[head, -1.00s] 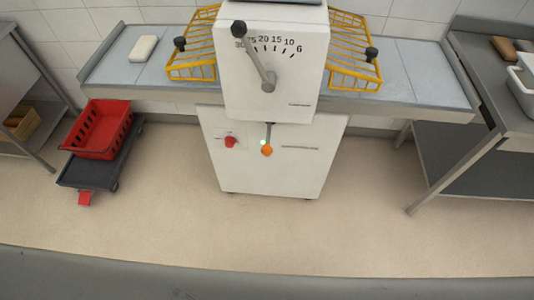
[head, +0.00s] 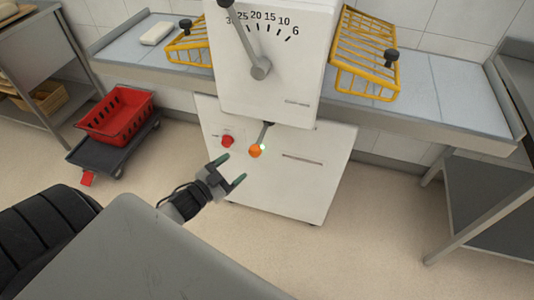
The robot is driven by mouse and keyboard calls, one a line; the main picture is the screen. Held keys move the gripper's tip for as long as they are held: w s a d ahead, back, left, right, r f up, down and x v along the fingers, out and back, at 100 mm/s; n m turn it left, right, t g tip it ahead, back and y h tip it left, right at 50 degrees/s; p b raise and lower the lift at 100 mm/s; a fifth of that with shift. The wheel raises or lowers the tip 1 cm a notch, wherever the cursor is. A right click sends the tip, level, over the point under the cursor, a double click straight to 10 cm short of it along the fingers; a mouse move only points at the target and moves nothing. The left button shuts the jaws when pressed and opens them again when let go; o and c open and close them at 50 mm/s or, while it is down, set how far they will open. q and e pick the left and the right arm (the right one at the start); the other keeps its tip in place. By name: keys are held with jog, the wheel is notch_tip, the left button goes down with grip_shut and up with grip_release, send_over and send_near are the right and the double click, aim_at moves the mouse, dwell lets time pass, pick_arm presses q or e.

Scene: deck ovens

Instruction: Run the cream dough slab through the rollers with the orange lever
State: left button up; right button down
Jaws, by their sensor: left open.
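The cream dough slab (head: 157,33) lies on the left wing of the sheeter table (head: 115,45). The white roller machine (head: 268,75) stands in the middle, with a dial and a grey handle on its front. My left gripper (head: 232,170) is open and empty. In the picture it is just below and left of the orange knob, apart from it. My right gripper is not in view.
Yellow wire guards (head: 366,55) flank the machine; the left one (head: 190,46) is partly hidden behind it. A red knob (head: 227,141) sits left of the lever. A red basket (head: 115,115) rests on a dark trolley (head: 112,152) at left. A grey bench stands at right.

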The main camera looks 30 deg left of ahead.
aim_at(255, 151)
pick_arm(q)
jog(key=x, duration=0.8)
jog(key=shift+w, duration=0.7)
